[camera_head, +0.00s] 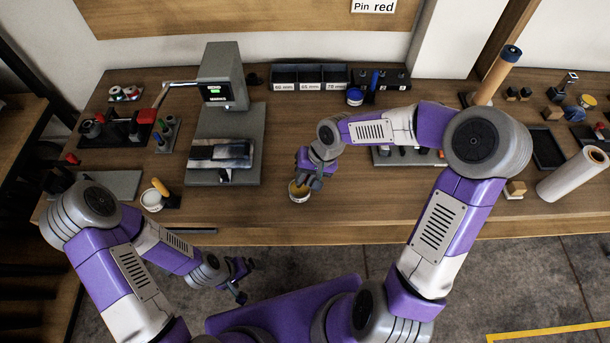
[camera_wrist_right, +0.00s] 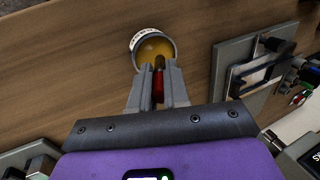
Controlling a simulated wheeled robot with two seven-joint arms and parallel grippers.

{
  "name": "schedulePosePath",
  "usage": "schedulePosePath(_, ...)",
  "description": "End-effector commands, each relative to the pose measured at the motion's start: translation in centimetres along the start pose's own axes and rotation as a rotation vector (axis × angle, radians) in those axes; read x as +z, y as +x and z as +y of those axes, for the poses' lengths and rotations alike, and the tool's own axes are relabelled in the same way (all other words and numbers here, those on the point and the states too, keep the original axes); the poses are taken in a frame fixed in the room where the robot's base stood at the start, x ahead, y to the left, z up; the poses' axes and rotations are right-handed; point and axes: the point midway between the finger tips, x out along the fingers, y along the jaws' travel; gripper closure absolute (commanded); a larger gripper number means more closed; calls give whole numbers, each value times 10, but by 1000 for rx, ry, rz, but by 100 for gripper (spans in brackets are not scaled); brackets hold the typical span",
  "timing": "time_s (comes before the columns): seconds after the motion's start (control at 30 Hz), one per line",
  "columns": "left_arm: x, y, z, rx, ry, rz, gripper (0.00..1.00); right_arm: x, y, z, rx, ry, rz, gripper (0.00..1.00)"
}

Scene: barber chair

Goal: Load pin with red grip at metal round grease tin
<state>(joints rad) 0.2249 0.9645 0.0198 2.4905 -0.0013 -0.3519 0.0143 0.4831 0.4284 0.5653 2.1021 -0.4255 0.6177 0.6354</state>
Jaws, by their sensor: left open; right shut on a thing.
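The round grease tin (camera_head: 299,194) stands near the table's front edge, with yellow-brown grease inside. It also shows in the right wrist view (camera_wrist_right: 152,46), open side toward the camera. My right gripper (camera_head: 305,182) is just above the tin. In the right wrist view it (camera_wrist_right: 158,92) is shut on the pin with a red grip (camera_wrist_right: 158,84). The pin's dark tip overlaps the grease; I cannot tell if it touches. My left gripper (camera_head: 240,283) is open and empty, low in front of the table, away from the tin.
A grey press machine (camera_head: 221,85) with a flat base stands left of the tin. Another round tin (camera_head: 151,201) sits at the front left beside a yellow-handled tool (camera_head: 160,187).

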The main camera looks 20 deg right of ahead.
Motion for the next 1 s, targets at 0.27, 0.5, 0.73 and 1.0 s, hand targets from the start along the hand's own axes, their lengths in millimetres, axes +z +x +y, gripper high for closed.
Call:
schedulePosePath(0.27,0,0,0,0,0,0,0,0,0,0,0,0,0,100)
schedulePosePath(0.5,0,0,0,0,0,0,0,0,0,0,0,0,0,100)
schedulePosePath(0.73,0,2,-1,0,0,0,0,0,2,1,0,-1,0,100)
schedulePosePath(1.0,0,5,-2,0,0,0,0,0,6,2,0,-1,0,100)
